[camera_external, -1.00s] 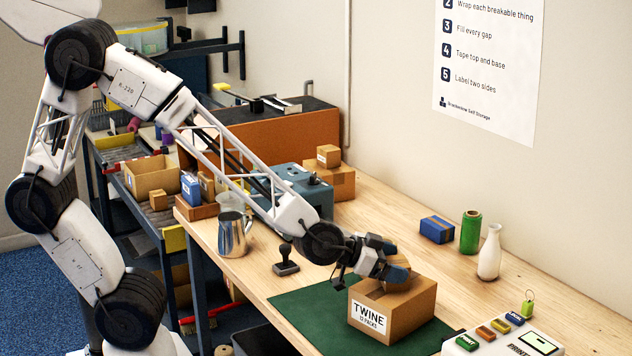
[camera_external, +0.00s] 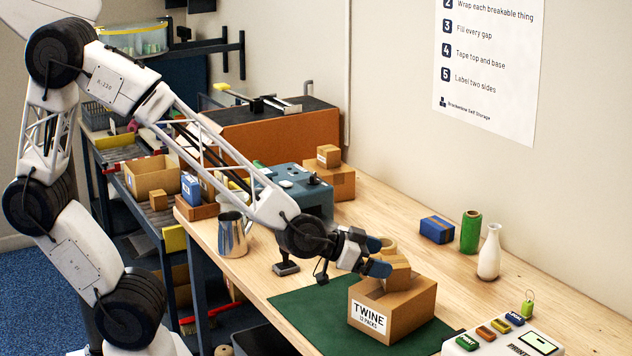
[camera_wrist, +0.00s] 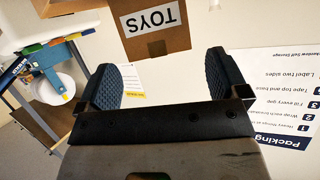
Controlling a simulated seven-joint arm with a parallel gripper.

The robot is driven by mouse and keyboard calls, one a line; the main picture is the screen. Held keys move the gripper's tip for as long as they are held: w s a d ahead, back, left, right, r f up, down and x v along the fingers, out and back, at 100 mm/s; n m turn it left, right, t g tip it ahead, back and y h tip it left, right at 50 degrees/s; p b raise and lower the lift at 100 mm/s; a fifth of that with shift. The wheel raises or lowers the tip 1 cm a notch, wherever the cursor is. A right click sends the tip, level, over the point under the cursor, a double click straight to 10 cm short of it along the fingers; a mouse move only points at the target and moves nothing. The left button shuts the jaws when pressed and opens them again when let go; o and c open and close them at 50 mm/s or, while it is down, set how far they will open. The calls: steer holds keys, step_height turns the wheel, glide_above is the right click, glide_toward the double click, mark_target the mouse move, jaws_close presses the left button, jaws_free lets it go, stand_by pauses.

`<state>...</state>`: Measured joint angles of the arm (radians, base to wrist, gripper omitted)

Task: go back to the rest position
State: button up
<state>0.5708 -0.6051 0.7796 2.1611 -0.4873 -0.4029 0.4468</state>
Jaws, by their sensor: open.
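My gripper (camera_external: 376,257) is just above and to the left of the open TWINE carton (camera_external: 408,312), its two blue-padded fingers apart. In the wrist view my gripper (camera_wrist: 172,80) shows both fingers spread with nothing held between them. The carton stands on a green mat (camera_external: 300,307), and a brown flap or piece sticks up at its top. A tan ring (camera_external: 389,245), perhaps a tape roll, shows behind the fingers, partly hidden. My arm reaches over the bench from the left.
A steel jug (camera_external: 232,236), a black stamp (camera_external: 286,265) and a blue-grey machine (camera_external: 305,190) stand under or beside my arm. A blue box (camera_external: 437,229), a green cylinder (camera_external: 470,232) and a white vase (camera_external: 489,252) stand at the right. A TOYS carton (camera_wrist: 150,25) shows upside down in the wrist view.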

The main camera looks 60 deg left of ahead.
steer(key=shift+a, duration=0.1)
stand_by(0.3)
steer(key=shift+s+a+r+g, duration=0.15)
steer(key=shift+a+g, duration=0.25)
steer(key=shift+a, duration=0.1)
steer(key=s+a+r+n+g+y, duration=0.1)
steer(key=s+a+r+g, duration=0.1)
steer(key=s+a, duration=0.4)
steer(key=s+a+r+n+g+y, duration=0.2)
steer(key=s+a, duration=0.4)
steer(key=a, duration=0.5)
steer(key=s+a+r+n+g+y, duration=0.1)
steer(key=s+a+r+g, duration=0.2)
steer(key=s+a+g, duration=0.2)
steer(key=s+a, duration=0.2)
steer(key=a, duration=0.1)
steer(key=shift+a+r+n+y, duration=0.25)
steer(key=shift+a+n+y, duration=0.15)
